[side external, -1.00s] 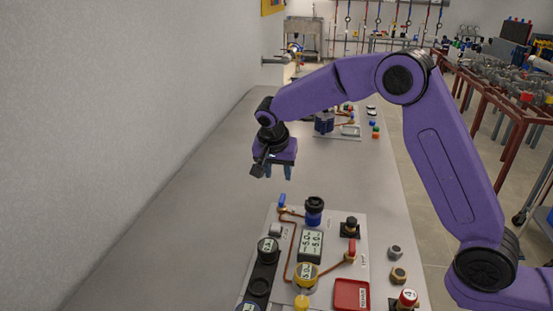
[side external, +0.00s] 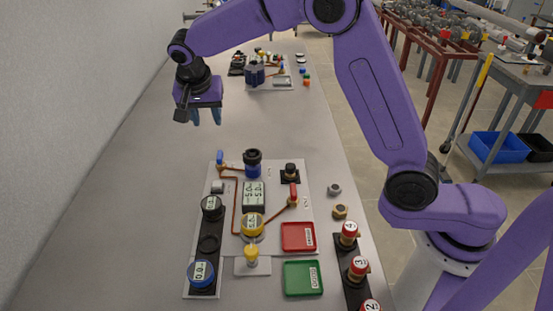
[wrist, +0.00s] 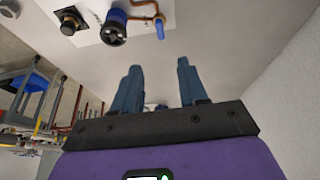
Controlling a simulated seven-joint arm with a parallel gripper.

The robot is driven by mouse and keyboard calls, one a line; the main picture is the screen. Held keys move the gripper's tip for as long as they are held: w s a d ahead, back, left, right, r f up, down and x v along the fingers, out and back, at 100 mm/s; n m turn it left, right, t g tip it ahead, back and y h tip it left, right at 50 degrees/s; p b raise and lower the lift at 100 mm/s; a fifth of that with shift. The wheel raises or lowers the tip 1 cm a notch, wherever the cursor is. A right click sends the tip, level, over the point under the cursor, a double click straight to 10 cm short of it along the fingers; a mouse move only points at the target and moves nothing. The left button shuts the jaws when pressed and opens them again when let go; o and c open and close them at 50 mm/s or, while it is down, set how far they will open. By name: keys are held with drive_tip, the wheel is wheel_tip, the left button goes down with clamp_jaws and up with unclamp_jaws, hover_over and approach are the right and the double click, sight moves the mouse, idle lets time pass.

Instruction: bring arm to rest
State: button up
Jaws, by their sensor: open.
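My gripper (side external: 206,117) hangs over the bare far part of the grey bench, beyond the plate exchanger panel (side external: 226,283). Its two blue fingers point down, stand apart and hold nothing. In the wrist view the fingers of my gripper (wrist: 155,85) are also spread with nothing between them. My purple arm reaches in from the right with its elbow high. The panel carries gauges, a blue-handled valve (side external: 220,157), a red-handled valve (side external: 293,191) and a dark blue cylinder with a black top (side external: 252,165).
A red tray (side external: 298,237) and a green tray (side external: 303,278) lie at the panel's right. Red-topped numbered fittings (side external: 348,235) stand in a black rack at the bench's right edge. A second panel (side external: 284,84) sits further back. The wall runs along the left.

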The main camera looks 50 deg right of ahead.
drive_tip(key=s+n+g+y, duration=0.1)
drive_tip(key=s+n+y, duration=0.1)
drive_tip(key=s+n, duration=1.05)
drive_tip(key=s+d+f+n+g, duration=0.1)
drive_tip(key=s+d+n, duration=0.3)
drive_tip(key=s, duration=0.9)
drive_tip(key=s+d+f+n+g+y, duration=0.1)
drive_tip(key=s+d+n, duration=0.4)
drive_tip(key=s, duration=0.8)
drive_tip(key=shift+s+d+y, duration=0.15)
drive_tip(key=shift+d+y, duration=0.15)
drive_tip(key=shift+d, duration=0.8)
